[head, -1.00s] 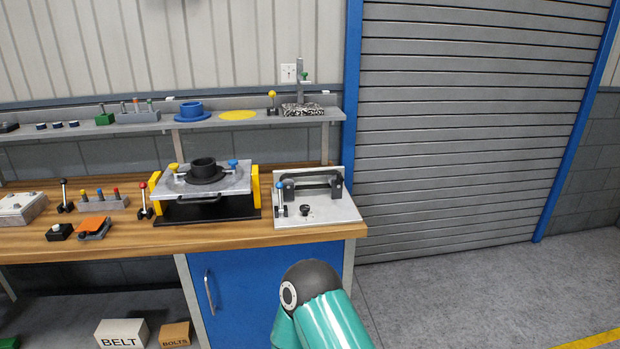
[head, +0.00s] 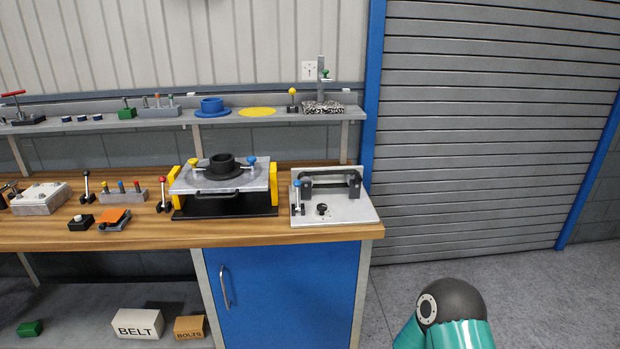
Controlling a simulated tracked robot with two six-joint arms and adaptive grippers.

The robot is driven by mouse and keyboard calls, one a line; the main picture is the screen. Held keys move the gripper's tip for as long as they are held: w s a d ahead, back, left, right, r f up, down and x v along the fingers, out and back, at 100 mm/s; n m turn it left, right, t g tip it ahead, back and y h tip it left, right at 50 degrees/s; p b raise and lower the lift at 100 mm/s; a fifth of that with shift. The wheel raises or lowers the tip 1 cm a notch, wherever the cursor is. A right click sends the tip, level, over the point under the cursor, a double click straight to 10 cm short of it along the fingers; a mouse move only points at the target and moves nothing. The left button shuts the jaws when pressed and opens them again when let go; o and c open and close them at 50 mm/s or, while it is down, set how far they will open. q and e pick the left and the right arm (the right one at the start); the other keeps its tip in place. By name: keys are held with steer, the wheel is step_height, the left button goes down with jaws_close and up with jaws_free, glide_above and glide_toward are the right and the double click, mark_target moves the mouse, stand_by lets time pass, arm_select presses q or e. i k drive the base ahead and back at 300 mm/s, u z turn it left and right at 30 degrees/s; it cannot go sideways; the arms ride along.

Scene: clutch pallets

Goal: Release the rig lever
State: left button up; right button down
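Which lever is the rig lever I cannot tell for sure. A pale plate (head: 345,213) at the right end of the bench carries a dark bar (head: 331,180), an upright blue-knobbed lever (head: 297,198) and a small black knob (head: 322,209). Left of it, a rig with yellow side blocks (head: 274,184) bears a grey plate (head: 252,178) with a black ring (head: 222,166). A red-knobbed lever (head: 164,192) and a black-knobbed lever (head: 86,187) stand upright further left. Neither gripper is in view; only a teal arm link of mine shows at the lower right.
A wooden bench (head: 285,236) stands over a blue cabinet (head: 288,295). A shelf (head: 180,120) behind holds a blue ring (head: 212,107), a yellow disc (head: 258,112) and a yellow-knobbed lever (head: 292,99). Floor right of the bench is clear before a roller shutter (head: 500,120).

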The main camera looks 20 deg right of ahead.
mark_target(297, 183)
steer(key=z, duration=0.1)
steer(key=i, duration=1)
steer(key=u, duration=0.1)
